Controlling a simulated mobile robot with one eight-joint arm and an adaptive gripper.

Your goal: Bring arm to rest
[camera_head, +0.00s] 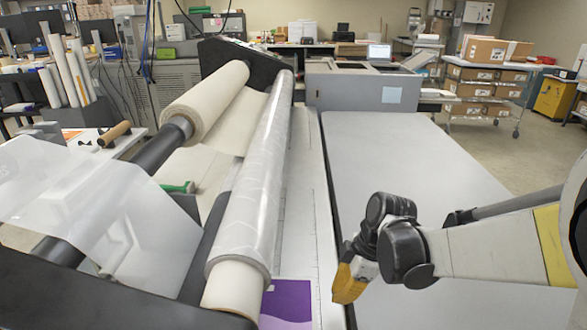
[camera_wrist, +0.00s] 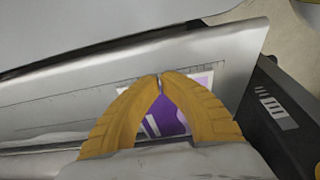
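My gripper (camera_head: 348,283) hangs from my arm at the lower right of the head view, above the near edge of the laminator bed. Its yellow fingers point down. In the wrist view my gripper (camera_wrist: 161,76) has its two fingertips together or almost touching, with a gap lower between the curved fingers. A purple and white print (camera_wrist: 165,118) shows through that gap, below the fingers. In the head view the purple print (camera_head: 287,302) lies flat beside the front roller, left of my gripper. I see nothing held between the fingertips.
A film-covered roller (camera_head: 255,180) and a cream roll (camera_head: 205,100) run along the laminator at left. A wide grey table (camera_head: 420,170) lies clear under my arm. A cart with cardboard boxes (camera_head: 485,75) stands at the back right, with open floor (camera_head: 500,150) before it.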

